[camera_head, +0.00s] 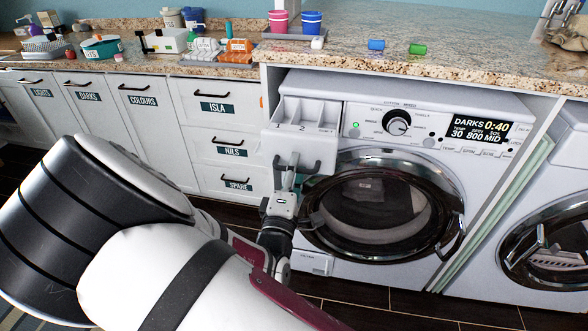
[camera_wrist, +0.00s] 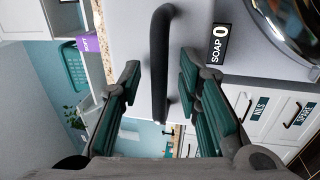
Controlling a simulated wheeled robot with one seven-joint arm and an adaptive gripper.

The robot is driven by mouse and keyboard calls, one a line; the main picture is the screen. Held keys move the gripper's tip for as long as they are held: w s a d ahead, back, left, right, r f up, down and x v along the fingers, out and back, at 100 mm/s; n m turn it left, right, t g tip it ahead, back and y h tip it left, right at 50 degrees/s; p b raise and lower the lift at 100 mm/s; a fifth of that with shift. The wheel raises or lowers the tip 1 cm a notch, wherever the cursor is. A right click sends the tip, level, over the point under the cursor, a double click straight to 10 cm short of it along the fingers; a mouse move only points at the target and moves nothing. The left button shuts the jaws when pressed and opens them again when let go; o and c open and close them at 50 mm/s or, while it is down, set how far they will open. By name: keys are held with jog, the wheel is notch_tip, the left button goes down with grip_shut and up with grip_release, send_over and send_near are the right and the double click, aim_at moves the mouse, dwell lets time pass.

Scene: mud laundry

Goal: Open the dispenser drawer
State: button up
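The dispenser drawer (camera_head: 303,145) stands pulled out at the upper left of the white washing machine. Its open top shows compartments marked 1 and 2. A dark bar handle (camera_head: 312,168) is on the drawer front. My gripper (camera_head: 286,172) is at that front, beside the handle's left part. In the wrist view, the dark handle (camera_wrist: 160,50) runs between the two teal-padded fingers of my gripper (camera_wrist: 160,67). The fingers are apart, with gaps beside the handle. A label reading SOAP 0 (camera_wrist: 217,43) is to its right.
The washer's round door (camera_head: 385,205) is shut below, right of my gripper. White cabinet drawers (camera_head: 220,145) stand to the left. The granite counter (camera_head: 420,68) overhangs above, with cups (camera_head: 312,22) and other items. A second machine (camera_head: 558,240) is at the right.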

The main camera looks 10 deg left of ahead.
jog(key=s+f, duration=0.2)
jog(key=s, duration=0.9)
jog(key=shift+s+a, duration=0.2)
jog(key=shift+s, duration=0.2)
jog(key=shift+f, duration=0.1)
jog(key=w+d+r+m+g+p, duration=0.25)
jog(key=w+m+g, duration=0.35)
jog(key=m+g, duration=0.3)
jog(key=s+d+r+m+g+y+p, duration=0.1)
jog(key=s+d+r+m+g+y, duration=0.15)
jog(key=r, duration=0.35)
jog(key=s+d+r+m+g+y+p, duration=0.1)
jog(key=d+r+y, duration=0.1)
jog(key=d+r, duration=0.35)
jog(key=s+d+r+m+g+h+p, duration=0.1)
jog(key=s+d+r+m+h, duration=0.1)
jog(key=s+d+r, duration=0.4)
jog(key=s+d+r+m+g+h+p, duration=0.1)
jog(key=s+d+r, duration=0.5)
jog(key=s+d, duration=0.6)
jog(key=s+m+g+p, duration=0.1)
jog(key=s+m, duration=0.1)
jog(key=s, duration=0.2)
jog(key=shift+d+r+h, duration=0.3)
jog(key=shift+d+h, duration=0.05)
